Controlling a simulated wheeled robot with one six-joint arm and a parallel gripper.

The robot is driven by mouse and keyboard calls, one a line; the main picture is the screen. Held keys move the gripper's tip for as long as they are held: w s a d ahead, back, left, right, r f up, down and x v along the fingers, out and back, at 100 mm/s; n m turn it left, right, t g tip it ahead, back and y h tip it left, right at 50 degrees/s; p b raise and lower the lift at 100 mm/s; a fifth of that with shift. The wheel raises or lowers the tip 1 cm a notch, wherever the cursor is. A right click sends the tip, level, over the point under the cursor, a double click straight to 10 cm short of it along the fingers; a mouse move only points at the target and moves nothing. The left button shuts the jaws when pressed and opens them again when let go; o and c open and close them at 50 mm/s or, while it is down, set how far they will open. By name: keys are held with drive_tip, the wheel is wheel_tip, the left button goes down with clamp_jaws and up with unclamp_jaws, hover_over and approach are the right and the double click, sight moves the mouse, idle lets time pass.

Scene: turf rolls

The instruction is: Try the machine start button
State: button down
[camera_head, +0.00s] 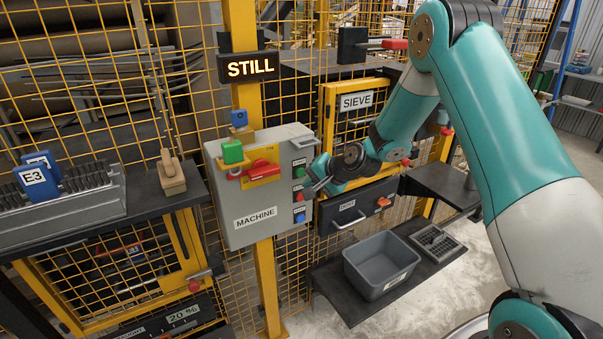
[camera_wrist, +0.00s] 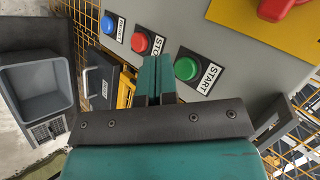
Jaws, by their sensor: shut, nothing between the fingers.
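The grey machine box (camera_head: 240,205), labelled MACHINE, is on a yellow post. Its side panel has a green START button (camera_head: 298,172), a red STOP button (camera_head: 299,197) and a blue button (camera_head: 299,216) in a column. My gripper (camera_head: 309,190) is shut and empty, close in front of this panel. The blue button (camera_wrist: 108,24) is farther left. I cannot tell whether the fingers touch the panel.
A lit sign (camera_head: 250,68) reads STILL. A yellow mesh fence runs behind. A grey bin (camera_head: 382,262) stands on a low shelf at right.

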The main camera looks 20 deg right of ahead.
drive_tip(key=shift+w, duration=0.7)
drive_tip(key=shift+w+a, duration=0.1)
drive_tip(key=shift+w, duration=0.05)
idle(1.5)
drive_tip(key=shift+w, duration=0.25)
drive_tip(key=shift+w+a, duration=0.1)
drive_tip(key=shift+w, duration=0.35)
idle(0.5)
idle(0.4)
drive_tip(key=shift+s, duration=0.85)
drive_tip(key=shift+s+d+b, duration=0.25)
drive_tip(key=shift+s, duration=1)
drive_tip(key=shift+s+d+b, duration=0.2)
drive_tip(key=shift+s+b, duration=0.05)
drive_tip(key=shift+s, duration=1)
